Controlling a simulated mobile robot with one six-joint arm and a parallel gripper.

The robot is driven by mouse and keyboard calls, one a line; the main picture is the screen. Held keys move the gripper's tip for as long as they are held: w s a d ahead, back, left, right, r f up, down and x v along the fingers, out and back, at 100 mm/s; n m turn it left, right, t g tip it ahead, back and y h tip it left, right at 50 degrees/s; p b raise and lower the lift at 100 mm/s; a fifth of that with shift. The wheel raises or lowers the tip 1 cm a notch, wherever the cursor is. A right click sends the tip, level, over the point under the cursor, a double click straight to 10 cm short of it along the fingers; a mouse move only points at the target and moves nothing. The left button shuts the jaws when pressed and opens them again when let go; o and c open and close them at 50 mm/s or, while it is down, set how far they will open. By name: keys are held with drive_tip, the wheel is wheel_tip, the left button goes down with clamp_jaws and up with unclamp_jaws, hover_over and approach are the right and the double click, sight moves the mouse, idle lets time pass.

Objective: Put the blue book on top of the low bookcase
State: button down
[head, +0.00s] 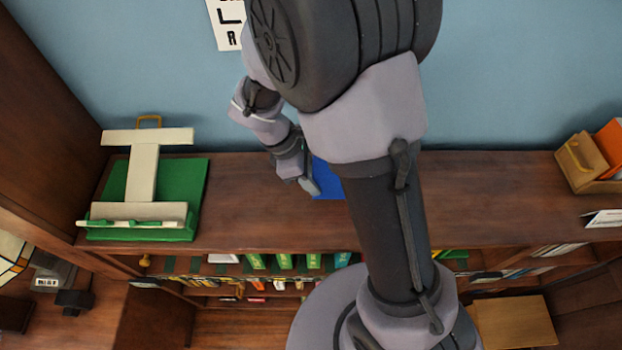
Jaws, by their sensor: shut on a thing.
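The blue book (327,181) shows as a small blue patch near the middle of the head view. Most of it is hidden behind my arm. My gripper (309,187) is shut on the book at its left side. The low bookcase (258,212) has a dark wood top that runs across the view below the blue wall. The gripper and book appear over this top. I cannot tell whether the book touches the wood or is held above it.
A green and cream stand (140,185) occupies the left end of the top. A wooden box (583,160) with an orange item stands at the right end, near a white card (603,218). Bare wood lies between stand and gripper. Shelves below hold several books.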

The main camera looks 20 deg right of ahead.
drive_tip(key=f, duration=0.3)
drive_tip(key=shift+w+f, duration=0.2)
drive_tip(key=shift+f, duration=0.1)
drive_tip(key=shift+s, duration=0.1)
drive_tip(key=c, duration=1)
unclamp_jaws()
drive_tip(key=shift+b, duration=0.3)
drive_tip(key=shift+o, duration=0.2)
drive_tip(key=p+v, duration=0.2)
drive_tip(key=v, duration=1)
drive_tip(key=shift+d, duration=0.1)
